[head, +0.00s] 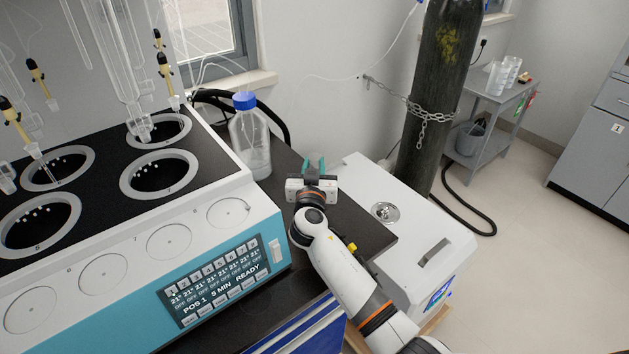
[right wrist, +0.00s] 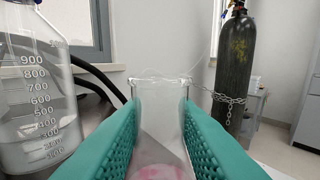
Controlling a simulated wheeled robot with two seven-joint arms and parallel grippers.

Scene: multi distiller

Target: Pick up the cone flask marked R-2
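My right gripper (head: 314,165) is over the black counter, right of the bottle with the blue cap. In the right wrist view its two green fingers (right wrist: 161,125) stand on either side of the neck of a clear glass flask (right wrist: 160,110) and appear to press on it. The flask's flared rim shows above the fingertips, with pinkish content low down. Its lower body is mostly hidden and no R-2 mark is readable. In the head view I cannot make out the flask at the gripper. My left gripper is not in view.
The blue-capped bottle (head: 250,140) stands close left of the gripper; it also shows in the wrist view (right wrist: 35,100). The distiller block (head: 215,270) with glassware is at left. A white box unit (head: 425,230) is at right, before a chained gas cylinder (head: 436,90).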

